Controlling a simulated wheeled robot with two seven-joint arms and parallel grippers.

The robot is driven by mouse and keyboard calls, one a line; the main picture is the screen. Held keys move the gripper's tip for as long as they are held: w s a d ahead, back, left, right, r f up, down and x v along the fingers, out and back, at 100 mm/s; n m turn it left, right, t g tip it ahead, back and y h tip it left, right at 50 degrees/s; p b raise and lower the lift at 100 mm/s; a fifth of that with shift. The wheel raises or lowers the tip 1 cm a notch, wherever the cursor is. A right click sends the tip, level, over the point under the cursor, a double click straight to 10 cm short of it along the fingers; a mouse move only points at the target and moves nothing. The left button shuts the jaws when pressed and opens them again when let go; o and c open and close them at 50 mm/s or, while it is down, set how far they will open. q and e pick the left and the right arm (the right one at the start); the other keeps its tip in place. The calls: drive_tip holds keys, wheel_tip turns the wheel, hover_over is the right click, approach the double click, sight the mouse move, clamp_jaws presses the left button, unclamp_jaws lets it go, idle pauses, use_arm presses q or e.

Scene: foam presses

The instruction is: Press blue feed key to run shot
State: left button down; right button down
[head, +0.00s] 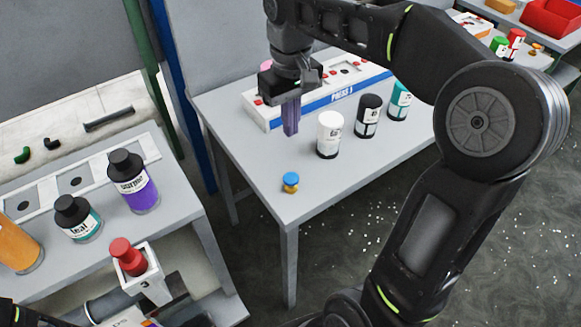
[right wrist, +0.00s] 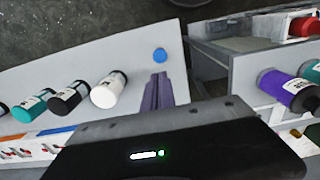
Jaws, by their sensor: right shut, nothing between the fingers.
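The press control panel (head: 335,92), a white box with a blue stripe reading "PRESS" and red marks on top, sits at the back of the grey table. No key on it can be made out clearly as the blue feed key; my right gripper and arm cover part of the panel. My right gripper (head: 291,130) points down at the panel's front left, its fingers together and empty. The fingers also show in the right wrist view (right wrist: 157,92). A small blue-topped piece with a yellow base (head: 290,182) stands on the table nearer the front; its blue top shows in the wrist view (right wrist: 160,55).
White (head: 329,135), black (head: 368,116) and teal (head: 399,101) bottles stand right of the gripper. A left-hand bench holds purple (head: 134,182), teal-labelled (head: 78,218) and orange (head: 18,248) bottles. A red-capped item (head: 128,257) sits in a white holder. The table's front is mostly clear.

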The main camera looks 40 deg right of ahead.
drive_tip(key=shift+f, duration=0.1)
drive_tip(key=b, duration=0.2)
approach(290, 177)
wheel_tip(290, 177, down, 7)
drive_tip(key=shift+d+r, duration=0.1)
idle(0.4)
